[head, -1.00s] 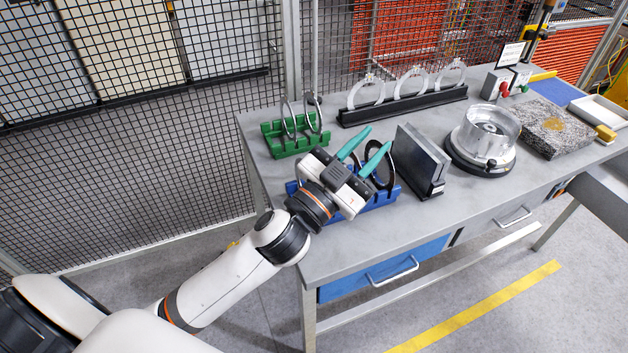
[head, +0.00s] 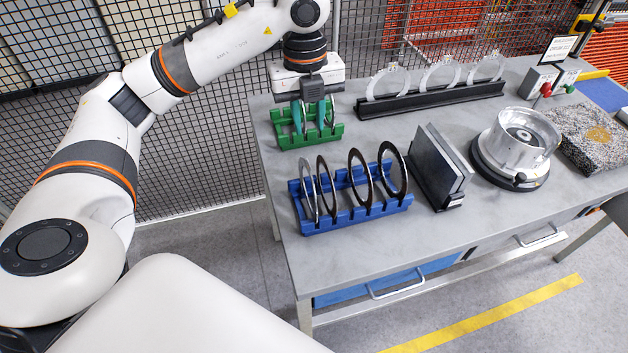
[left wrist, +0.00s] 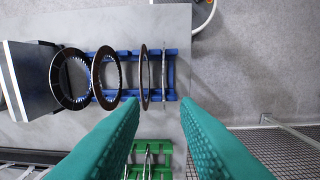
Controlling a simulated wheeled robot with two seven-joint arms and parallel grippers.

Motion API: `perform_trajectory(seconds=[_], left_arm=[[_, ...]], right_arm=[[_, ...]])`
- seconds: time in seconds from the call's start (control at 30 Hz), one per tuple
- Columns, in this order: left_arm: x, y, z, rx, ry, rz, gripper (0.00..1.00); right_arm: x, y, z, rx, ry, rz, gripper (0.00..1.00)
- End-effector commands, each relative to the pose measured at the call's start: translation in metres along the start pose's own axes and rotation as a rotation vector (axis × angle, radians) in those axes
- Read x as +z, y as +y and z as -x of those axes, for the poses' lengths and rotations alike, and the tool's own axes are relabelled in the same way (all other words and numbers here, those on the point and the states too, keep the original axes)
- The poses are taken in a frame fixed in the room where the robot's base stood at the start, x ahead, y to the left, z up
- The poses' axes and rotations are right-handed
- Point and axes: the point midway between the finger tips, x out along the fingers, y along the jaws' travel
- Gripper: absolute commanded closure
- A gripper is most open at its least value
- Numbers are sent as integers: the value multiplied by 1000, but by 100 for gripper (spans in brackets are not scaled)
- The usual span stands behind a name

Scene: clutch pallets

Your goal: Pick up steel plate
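A green rack (head: 322,137) holds thin ring plates (head: 304,117) on edge at the back left of the table; they are mostly hidden by my left gripper (head: 313,113). Its teal fingers point down over the rack, one on either side. In the left wrist view the fingers (left wrist: 160,125) are apart, with the green rack (left wrist: 150,147) and thin edge-on plates (left wrist: 149,162) showing between them. A blue rack (head: 355,213) in front holds a grey steel-looking ring (head: 303,181) at its left end and several dark rings (head: 351,172). My right gripper is not in view.
A dark plate block (head: 436,165), a round metal housing (head: 518,140) and a granite block (head: 585,135) stand to the right. A mesh fence (head: 200,150) runs behind the table.

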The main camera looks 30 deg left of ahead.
Motion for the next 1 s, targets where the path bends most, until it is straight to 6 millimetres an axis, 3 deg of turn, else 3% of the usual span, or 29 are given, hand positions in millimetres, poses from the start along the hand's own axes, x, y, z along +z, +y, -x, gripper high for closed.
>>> perform_trajectory(seconds=[0.13,0.4,0.57,0.8,1.0], left_arm=[[-6,-8,-8,-32,22,28,71],[-6,-7,-53,-28,19,23,71],[-5,-7,-65,-26,20,22,71],[2,-4,-93,-28,17,20,71],[1,-4,-115,-23,18,21,71]], right_arm=[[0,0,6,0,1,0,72],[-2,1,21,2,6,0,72],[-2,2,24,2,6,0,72],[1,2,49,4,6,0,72],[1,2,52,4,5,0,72]])
